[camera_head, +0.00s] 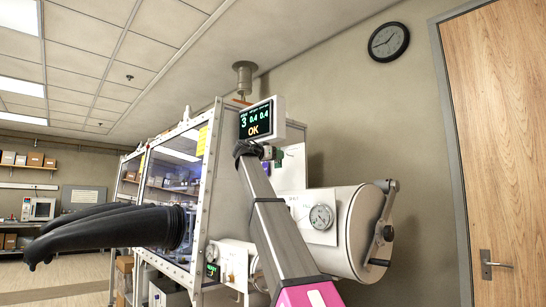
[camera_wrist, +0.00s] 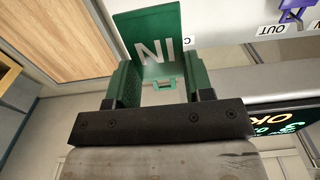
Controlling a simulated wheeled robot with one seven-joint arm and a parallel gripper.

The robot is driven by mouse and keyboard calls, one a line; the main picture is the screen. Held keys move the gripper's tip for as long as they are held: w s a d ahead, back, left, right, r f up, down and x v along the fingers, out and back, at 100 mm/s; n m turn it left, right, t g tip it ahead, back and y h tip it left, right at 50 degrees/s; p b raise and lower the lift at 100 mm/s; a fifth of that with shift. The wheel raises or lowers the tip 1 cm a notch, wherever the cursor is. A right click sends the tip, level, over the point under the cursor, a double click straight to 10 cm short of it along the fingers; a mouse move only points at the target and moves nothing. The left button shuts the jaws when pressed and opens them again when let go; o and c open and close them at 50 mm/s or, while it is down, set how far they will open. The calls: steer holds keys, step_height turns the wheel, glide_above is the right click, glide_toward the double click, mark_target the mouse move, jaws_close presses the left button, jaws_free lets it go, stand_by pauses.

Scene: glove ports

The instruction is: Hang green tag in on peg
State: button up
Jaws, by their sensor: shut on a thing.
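The green tag (camera_wrist: 150,30) fills the top middle of the wrist view, its white letters IN upside down. My gripper (camera_wrist: 158,64) is shut on it, with a finger on either side of its near part. In the head view my gripper (camera_head: 267,152) is at the far end of my arm, just below the display box and beside a white board (camera_head: 293,170). A purple tag (camera_wrist: 296,10) is by an OUT label (camera_wrist: 271,30) at the upper right of the wrist view. The peg for the green tag is not visible; the tag may hide it.
A display box (camera_head: 262,120) reading OK is close above my gripper. A large white cylinder (camera_head: 345,230) with a crank handle (camera_head: 384,230) stands right of my arm. Black gloves (camera_head: 110,230) stick out at left. A wooden door (camera_head: 505,150) is at far right.

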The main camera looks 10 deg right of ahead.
mark_target(293, 162)
steer(key=shift+f+x, duration=0.15)
steer(key=shift+x, duration=1.25)
steer(key=shift+f+x, duration=0.1)
steer(key=shift+x, duration=1.3)
steer(key=shift+w+d+f, duration=0.15)
steer(key=shift+w+d, duration=0.25)
steer(key=c, duration=0.3)
steer(key=shift+w+d+f, duration=0.2)
steer(key=shift+d+f, duration=0.1)
steer(key=shift+d, duration=0.1)
steer(key=o, duration=1.3)
steer(key=shift+c, duration=0.2)
steer(key=shift+f, duration=0.1)
steer(key=v, duration=1)
steer(key=shift+s+a, duration=0.25)
steer(key=shift+a, duration=0.05)
